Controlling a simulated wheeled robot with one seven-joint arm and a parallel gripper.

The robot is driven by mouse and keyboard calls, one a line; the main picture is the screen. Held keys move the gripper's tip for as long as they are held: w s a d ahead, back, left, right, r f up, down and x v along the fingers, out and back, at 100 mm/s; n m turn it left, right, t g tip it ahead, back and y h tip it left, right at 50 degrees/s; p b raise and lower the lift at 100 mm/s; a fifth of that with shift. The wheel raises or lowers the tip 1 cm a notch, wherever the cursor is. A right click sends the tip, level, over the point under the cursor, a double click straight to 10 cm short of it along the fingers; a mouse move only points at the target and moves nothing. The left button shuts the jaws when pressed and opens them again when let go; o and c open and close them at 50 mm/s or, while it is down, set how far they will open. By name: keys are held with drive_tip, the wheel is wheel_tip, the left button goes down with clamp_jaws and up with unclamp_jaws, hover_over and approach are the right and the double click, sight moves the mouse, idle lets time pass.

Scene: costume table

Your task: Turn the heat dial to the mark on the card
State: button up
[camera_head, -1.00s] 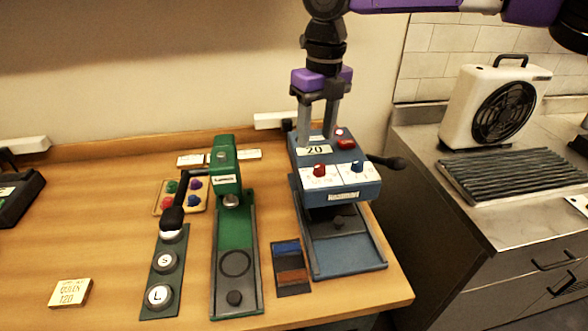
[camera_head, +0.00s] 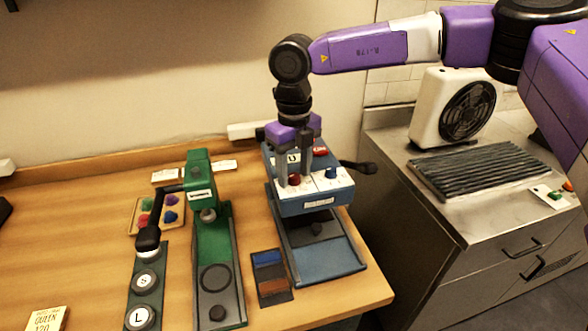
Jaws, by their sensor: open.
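The blue press (camera_head: 318,208) stands at the right end of the wooden table. Its sloped white panel carries a red dial (camera_head: 295,180) and a blue dial (camera_head: 331,173). The labels by the dials are too small to read, so I cannot tell which is marked heat. My gripper (camera_head: 296,177) points down, open, with its fingers at either side of the red dial; I cannot tell whether they touch it. The fingers partly hide the panel's number display (camera_head: 292,157). A cream card (camera_head: 46,319) reading something like "QUEEN 120" lies at the lower left, cut by the frame edge.
A green press (camera_head: 214,240) stands left of the blue one, with a dark plate (camera_head: 271,277) between them. A strip of lettered knobs (camera_head: 146,282) and a tray of coloured pieces (camera_head: 139,214) are further left. A black handle (camera_head: 358,167) sticks out right of the blue press.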

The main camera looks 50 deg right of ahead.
clamp_jaws()
drive_tip(key=shift+n, duration=0.3)
drive_tip(key=n+b, duration=0.2)
drive_tip(key=n, duration=0.1)
drive_tip(key=shift+f+n, duration=0.1)
drive_tip(key=shift+n, duration=0.2)
drive_tip(key=n+b, duration=0.2)
drive_tip(key=n, duration=0.3)
drive_tip(key=shift+n, duration=0.3)
idle(0.3)
unclamp_jaws()
